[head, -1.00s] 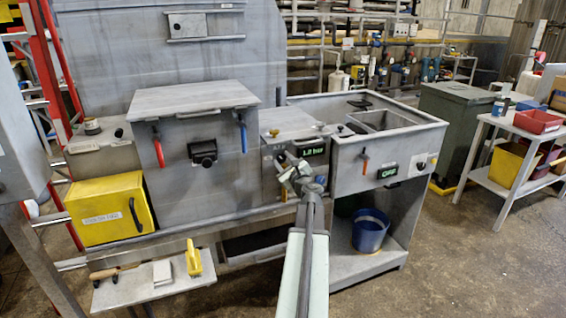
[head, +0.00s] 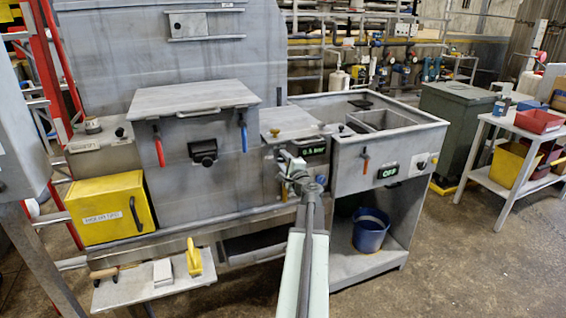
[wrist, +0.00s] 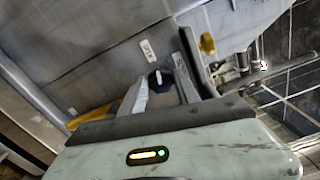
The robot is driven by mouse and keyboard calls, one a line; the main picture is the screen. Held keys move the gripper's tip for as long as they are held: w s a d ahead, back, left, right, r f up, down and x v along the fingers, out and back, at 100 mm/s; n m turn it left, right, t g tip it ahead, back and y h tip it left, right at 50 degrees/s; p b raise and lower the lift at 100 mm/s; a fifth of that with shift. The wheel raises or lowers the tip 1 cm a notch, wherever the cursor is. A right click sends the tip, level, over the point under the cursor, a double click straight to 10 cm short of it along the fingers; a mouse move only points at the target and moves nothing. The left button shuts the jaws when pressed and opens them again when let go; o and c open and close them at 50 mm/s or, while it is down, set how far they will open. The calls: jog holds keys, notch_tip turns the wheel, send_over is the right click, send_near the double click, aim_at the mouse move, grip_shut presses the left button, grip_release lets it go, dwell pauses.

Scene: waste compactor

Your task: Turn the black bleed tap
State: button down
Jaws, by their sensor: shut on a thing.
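The black bleed tap (wrist: 158,80) shows in the wrist view as a small dark knob with a pale mark, on a grey panel under a white label (wrist: 148,51). My gripper (wrist: 163,86) has one finger on each side of it and is shut on it. In the head view my gripper (head: 289,163) is at the front of the narrow grey unit between the large box and the sink, and it hides the tap there. A green display (head: 314,149) beside it reads about 0.5 bar.
A red lever (head: 159,150) and a blue lever (head: 244,136) hang on the large grey box to the left. A yellow knob (wrist: 207,43) is close to my gripper. An orange-handled tap (head: 365,160) and an OFF display (head: 388,171) are on the sink front.

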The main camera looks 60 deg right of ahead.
jog(key=shift+n, duration=0.6)
jog(key=c, duration=0.9)
grip_release()
jog(key=shift+w+a, duration=0.1)
jog(key=shift+c, duration=0.2)
jog(key=v, duration=0.7)
jog(key=shift+s+a, duration=0.2)
jog(key=shift+s, duration=0.15)
